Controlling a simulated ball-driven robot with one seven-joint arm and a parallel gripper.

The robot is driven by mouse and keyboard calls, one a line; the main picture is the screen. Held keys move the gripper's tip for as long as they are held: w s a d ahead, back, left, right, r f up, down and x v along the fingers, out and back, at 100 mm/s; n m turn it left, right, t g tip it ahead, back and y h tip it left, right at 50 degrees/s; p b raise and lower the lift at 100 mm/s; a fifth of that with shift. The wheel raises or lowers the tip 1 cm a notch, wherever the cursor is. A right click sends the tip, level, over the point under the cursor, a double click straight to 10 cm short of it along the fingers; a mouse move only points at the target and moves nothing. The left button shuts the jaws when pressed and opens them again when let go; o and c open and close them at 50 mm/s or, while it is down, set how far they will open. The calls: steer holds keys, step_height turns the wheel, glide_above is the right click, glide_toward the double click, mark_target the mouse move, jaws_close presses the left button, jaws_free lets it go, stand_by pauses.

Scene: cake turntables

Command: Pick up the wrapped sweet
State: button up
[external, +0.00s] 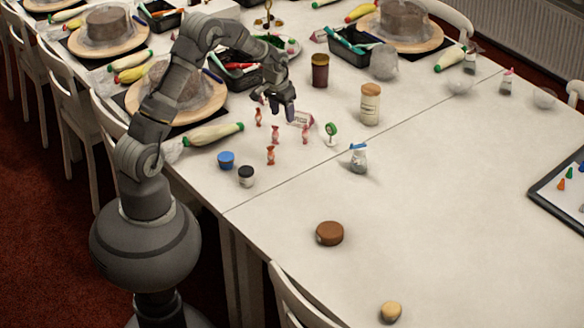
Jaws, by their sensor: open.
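Several small wrapped sweets in reddish wrappers stand close together on the white table: one at the back left (258,117), one in the middle (275,134), one at the right (305,133) and one at the front (270,155). My gripper (276,106) points down over the table, just behind and above the middle sweet. It is open, with nothing visible between its fingers. The back-left sweet appears just below its left finger. I cannot tell the exact height of the fingers above the table.
A small pink-and-white box (300,119) and a green round sign (331,131) stand right of the gripper. Jars (370,104) are behind. A piping bag (213,134), a blue tub (227,160) and a dark-lidded jar (246,176) lie left and front.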

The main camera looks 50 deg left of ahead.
mark_target(271, 147)
steer(key=s+f, duration=0.1)
steer(key=f, duration=0.1)
steer(key=s+f+g, duration=0.1)
steer(key=f, duration=0.2)
steer(key=s+f+g, duration=0.1)
steer(key=s+f, duration=0.1)
steer(key=f, duration=0.1)
steer(key=shift+a, duration=0.3)
step_height(271, 147, down, 7)
steer(key=b, duration=0.3)
steer(key=shift+s+f, duration=0.1)
steer(key=shift+f, duration=0.1)
steer(key=shift+r, duration=0.15)
jaws_close()
